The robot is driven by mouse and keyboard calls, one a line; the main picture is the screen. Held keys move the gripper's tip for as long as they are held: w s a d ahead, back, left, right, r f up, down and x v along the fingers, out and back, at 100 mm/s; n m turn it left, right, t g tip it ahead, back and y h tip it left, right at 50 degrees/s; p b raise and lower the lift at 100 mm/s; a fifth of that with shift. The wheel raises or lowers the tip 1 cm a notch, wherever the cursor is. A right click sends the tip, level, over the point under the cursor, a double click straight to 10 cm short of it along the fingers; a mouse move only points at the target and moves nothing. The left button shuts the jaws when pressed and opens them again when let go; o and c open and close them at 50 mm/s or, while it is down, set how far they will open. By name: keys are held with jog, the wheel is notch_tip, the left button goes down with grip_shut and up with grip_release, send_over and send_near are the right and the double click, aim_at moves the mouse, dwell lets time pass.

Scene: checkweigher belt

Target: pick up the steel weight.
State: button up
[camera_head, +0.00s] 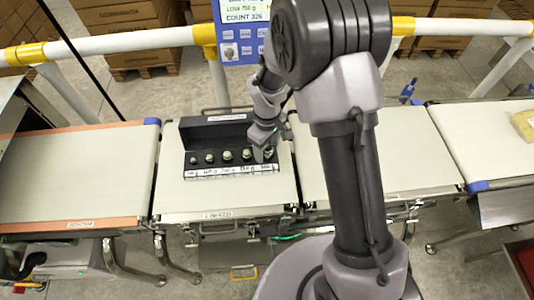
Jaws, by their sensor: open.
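A dark weight case (213,135) with its lid raised lies on the middle belt section. A row of several small weights stands in it, including a pale metal one (228,155) near the middle and another (247,154) to its right. A white label strip runs along the front, too small to read surely. My gripper (264,156) is open and points down at the right end of the row. It is around or just beside the rightmost weight (269,150), which it partly hides. I cannot tell whether they touch.
A belt with orange edges (70,175) lies to the left and more belt (415,150) to the right. A blue display (240,30) and a white-and-yellow rail (130,42) stand behind. A yellowish block (524,124) lies at far right. The belt before the case is clear.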

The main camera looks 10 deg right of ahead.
jog(key=shift+r, duration=0.1)
grip_shut()
jog(key=shift+r, duration=0.1)
